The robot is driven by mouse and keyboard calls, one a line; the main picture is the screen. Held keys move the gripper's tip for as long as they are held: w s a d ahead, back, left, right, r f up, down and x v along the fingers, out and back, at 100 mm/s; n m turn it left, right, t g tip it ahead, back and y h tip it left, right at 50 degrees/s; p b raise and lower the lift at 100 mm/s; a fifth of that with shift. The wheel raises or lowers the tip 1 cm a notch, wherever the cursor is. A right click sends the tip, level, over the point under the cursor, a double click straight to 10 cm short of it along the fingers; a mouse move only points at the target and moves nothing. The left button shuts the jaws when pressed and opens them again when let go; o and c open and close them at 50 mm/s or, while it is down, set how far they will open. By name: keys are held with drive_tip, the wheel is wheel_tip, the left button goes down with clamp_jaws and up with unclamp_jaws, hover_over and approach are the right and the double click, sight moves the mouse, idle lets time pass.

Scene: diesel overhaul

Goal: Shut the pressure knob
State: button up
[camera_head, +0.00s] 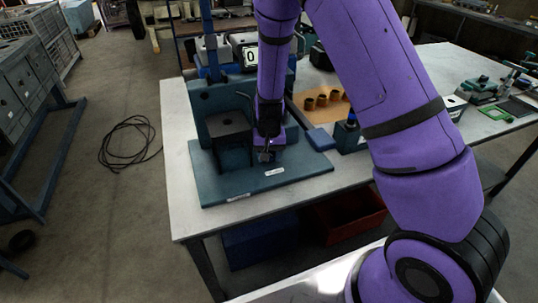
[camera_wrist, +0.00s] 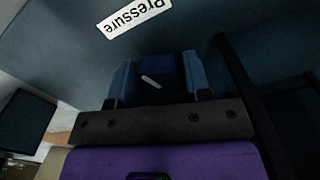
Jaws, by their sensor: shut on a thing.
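The pressure knob (camera_wrist: 157,66) is a dark blue piece with a short white mark on it. In the wrist view it sits between my two blue fingers, below an upside-down label reading "Pressure" (camera_wrist: 134,17). My gripper (camera_wrist: 157,78) is shut on the knob, with one finger at each side. In the camera_head view my gripper (camera_head: 266,155) is low at the front of the teal test stand (camera_head: 215,100), just above its base plate. There the knob is hidden or too small to make out.
The stand's base plate (camera_head: 230,187) lies on a light-topped table (camera_head: 180,130). A gauge reading "0" (camera_head: 250,56) is behind my arm. Several brown cylinders (camera_head: 322,100) sit on a board to the right. A dark bar (camera_wrist: 250,100) runs close right of my gripper.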

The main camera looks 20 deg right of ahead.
drive_tip(key=shift+m, duration=0.4)
drive_tip(key=o, duration=0.9)
drive_tip(key=shift+r, duration=0.1)
wheel_tip(320, 180, up, 11)
